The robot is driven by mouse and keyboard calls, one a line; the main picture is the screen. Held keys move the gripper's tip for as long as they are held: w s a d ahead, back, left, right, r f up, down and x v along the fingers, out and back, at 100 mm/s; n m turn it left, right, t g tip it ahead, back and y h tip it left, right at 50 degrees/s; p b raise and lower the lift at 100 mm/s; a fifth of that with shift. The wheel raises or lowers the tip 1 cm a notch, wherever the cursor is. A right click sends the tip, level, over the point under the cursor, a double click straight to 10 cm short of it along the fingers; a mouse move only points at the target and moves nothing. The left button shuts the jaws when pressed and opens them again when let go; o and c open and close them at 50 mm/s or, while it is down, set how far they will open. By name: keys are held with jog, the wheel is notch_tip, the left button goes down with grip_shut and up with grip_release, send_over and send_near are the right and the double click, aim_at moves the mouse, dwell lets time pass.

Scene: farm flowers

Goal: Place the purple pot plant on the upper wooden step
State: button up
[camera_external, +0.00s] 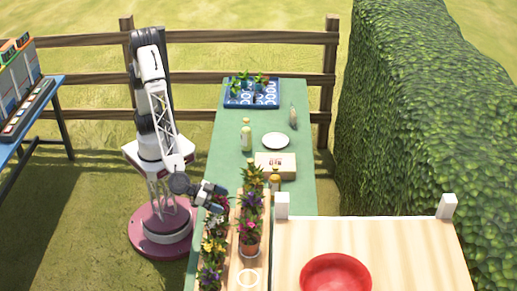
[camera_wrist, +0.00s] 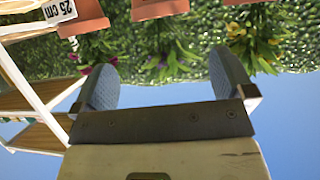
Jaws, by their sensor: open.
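A wooden stepped stand (camera_external: 232,262) holds potted plants in two rows at the front of the green table. A plant with purple flowers (camera_external: 252,203) shows in the right row, its pot hidden by the plant in front. In the upside-down wrist view, purple flowers (camera_wrist: 162,65) show beyond the fingers, beneath a terracotta pot (camera_wrist: 160,9); I cannot tell if these are the same plant. A white ring (camera_external: 248,278) marks a bare part of the step. My gripper (camera_external: 219,198) is open beside the left row, with nothing held between its fingers (camera_wrist: 165,82).
More flowering plants (camera_external: 212,246) crowd the left row. A pale wooden table with a red bowl (camera_external: 336,277) stands to the right. A hedge (camera_external: 425,110) borders the right.

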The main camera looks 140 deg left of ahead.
jog(key=s+a+r+m+t+h, duration=0.1)
jog(key=s+a+r+m+h, duration=0.15)
jog(key=s+r+h, duration=0.4)
jog(key=s+a+r+m+h, duration=0.2)
jog(key=s+r+m+h, duration=0.2)
jog(key=s+r, duration=0.5)
jog(key=s+a+f+g, duration=0.1)
jog(key=s+a+g, duration=0.2)
jog(key=s, duration=1)
jog(key=s+a+f+m+g+y, duration=0.1)
jog(key=s+a, duration=0.4)
jog(key=s, duration=0.8)
jog(key=s+a+f+g+y, duration=0.1)
jog(key=s+a+f+g, duration=0.2)
jog(key=s, duration=1)
jog(key=shift+a+m+g, duration=0.35)
jog(key=shift+a+g, duration=0.25)
jog(key=shift+g, duration=0.2)
